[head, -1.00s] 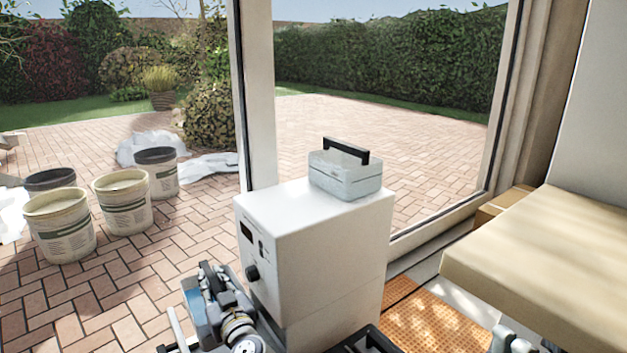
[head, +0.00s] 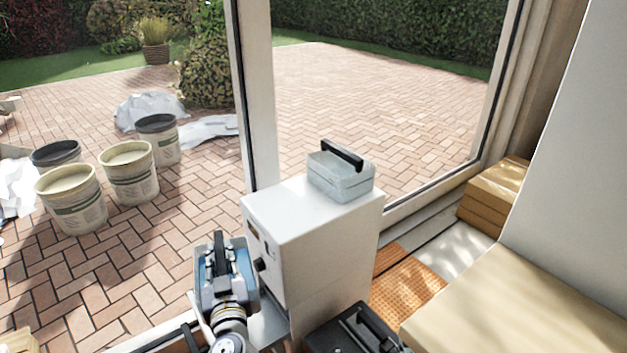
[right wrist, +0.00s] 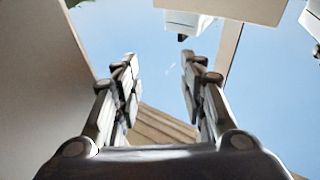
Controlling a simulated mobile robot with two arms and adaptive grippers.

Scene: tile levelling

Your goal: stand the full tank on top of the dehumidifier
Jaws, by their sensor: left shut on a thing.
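The white dehumidifier (head: 318,265) stands upright by the door frame in the head view. A pale grey-blue box-shaped tank (head: 340,182) with a black handle sits on its top. A bluer tank (head: 243,272) with a black handle is at the left of the dehumidifier, lower than its top. My left gripper (head: 222,262) is shut on this blue tank; the fingertips are hard to make out. My right gripper (right wrist: 160,85) is open and empty in the right wrist view, and is out of the head view.
A dark case (head: 355,328) lies at the dehumidifier's foot. A beige-topped surface (head: 520,305) and stacked cardboard (head: 495,192) are at the right. Several buckets (head: 128,172) stand on the paving outside. The dehumidifier's top has bare room at its front left.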

